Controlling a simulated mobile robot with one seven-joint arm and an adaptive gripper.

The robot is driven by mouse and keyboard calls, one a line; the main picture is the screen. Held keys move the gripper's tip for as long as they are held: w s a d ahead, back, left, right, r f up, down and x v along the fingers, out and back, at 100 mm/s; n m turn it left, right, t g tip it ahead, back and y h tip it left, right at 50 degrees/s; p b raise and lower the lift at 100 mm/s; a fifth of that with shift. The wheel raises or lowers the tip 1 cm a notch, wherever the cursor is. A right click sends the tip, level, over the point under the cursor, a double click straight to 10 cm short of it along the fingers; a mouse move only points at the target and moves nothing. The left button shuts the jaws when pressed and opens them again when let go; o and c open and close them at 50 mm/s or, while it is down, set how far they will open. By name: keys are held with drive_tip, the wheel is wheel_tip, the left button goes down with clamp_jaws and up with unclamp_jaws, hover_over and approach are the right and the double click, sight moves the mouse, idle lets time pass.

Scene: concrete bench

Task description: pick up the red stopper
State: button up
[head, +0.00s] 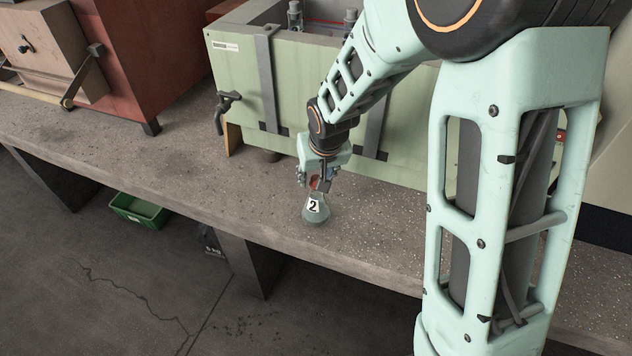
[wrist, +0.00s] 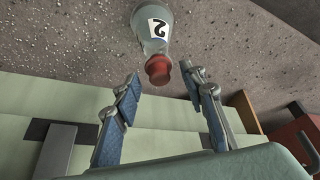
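The red stopper (wrist: 158,72) sits in the neck of a clear glass flask (wrist: 147,22) with a white label marked 2, as the wrist view shows. In the head view the flask (head: 316,211) stands on the concrete bench, and the stopper (head: 314,183) is partly hidden by my gripper. My gripper (wrist: 162,78) is open, with one finger on each side of the stopper. In the wrist view there are gaps between the fingertips and the stopper. The gripper (head: 315,181) is just above the flask in the head view.
A pale green tank (head: 240,80) stands on the bench (head: 190,160) right behind the flask. A red-brown machine (head: 150,50) with a crank is at the left. The bench between them and the front edge is clear. A green crate (head: 139,211) lies on the floor.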

drive_tip(key=c, duration=0.9)
drive_tip(key=shift+r, duration=0.15)
